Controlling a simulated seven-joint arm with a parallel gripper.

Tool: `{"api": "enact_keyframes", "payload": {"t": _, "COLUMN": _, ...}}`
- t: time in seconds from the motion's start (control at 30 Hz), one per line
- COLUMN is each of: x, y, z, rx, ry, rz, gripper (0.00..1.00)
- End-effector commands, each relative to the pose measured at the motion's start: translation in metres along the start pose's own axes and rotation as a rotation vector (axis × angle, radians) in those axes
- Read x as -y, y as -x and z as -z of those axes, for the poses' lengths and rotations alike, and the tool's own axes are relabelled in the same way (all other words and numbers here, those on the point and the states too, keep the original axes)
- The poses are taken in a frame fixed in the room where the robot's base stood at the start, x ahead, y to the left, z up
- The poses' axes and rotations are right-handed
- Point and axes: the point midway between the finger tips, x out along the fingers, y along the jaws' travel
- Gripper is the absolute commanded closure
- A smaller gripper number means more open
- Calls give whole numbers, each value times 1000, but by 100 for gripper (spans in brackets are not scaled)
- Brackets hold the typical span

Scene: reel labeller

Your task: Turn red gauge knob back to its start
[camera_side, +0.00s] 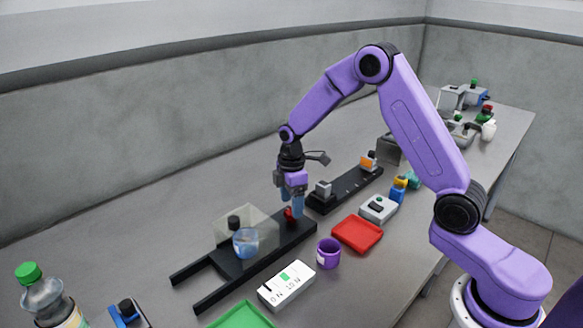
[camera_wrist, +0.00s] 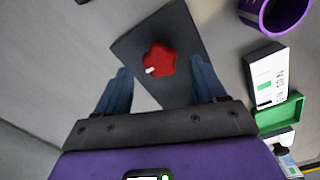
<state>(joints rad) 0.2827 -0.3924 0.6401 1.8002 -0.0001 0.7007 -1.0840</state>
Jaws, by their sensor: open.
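The red gauge knob (camera_wrist: 161,58) is lobed and sits on a dark plate (camera_wrist: 185,30). Its white pointer mark faces the lower left in the wrist view. In the side view the knob (camera_side: 288,213) is small and partly hidden by my fingers. My gripper (camera_side: 291,207) points down at the knob. In the wrist view my gripper (camera_wrist: 160,65) is open, with one blue finger on each side of the knob and a visible gap on both sides. Nothing is held. I cannot tell exactly how low the fingertips are beside the knob.
A clear cover (camera_side: 262,222) and a blue-liquid flask (camera_side: 246,242) stand left of my gripper. A purple cup (camera_side: 328,252), red tray (camera_side: 357,233) and white box with a green mark (camera_side: 287,285) lie in front. A black rail (camera_side: 345,189) is behind right.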

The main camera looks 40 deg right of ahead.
Motion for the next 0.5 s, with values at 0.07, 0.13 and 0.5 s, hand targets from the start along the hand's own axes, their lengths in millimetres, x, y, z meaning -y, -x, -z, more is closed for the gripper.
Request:
{"api": "enact_keyframes", "payload": {"t": 0.07, "x": -1, "y": 17, "z": 1, "rx": -3, "ry": 0, "rz": -6, "gripper": 30}}
{"api": "enact_keyframes", "payload": {"t": 0.13, "x": -1, "y": 32, "z": 1, "rx": -3, "ry": 0, "rz": -6, "gripper": 30}}
{"api": "enact_keyframes", "payload": {"t": 0.5, "x": -1, "y": 110, "z": 0, "rx": -3, "ry": 0, "rz": -6, "gripper": 30}}
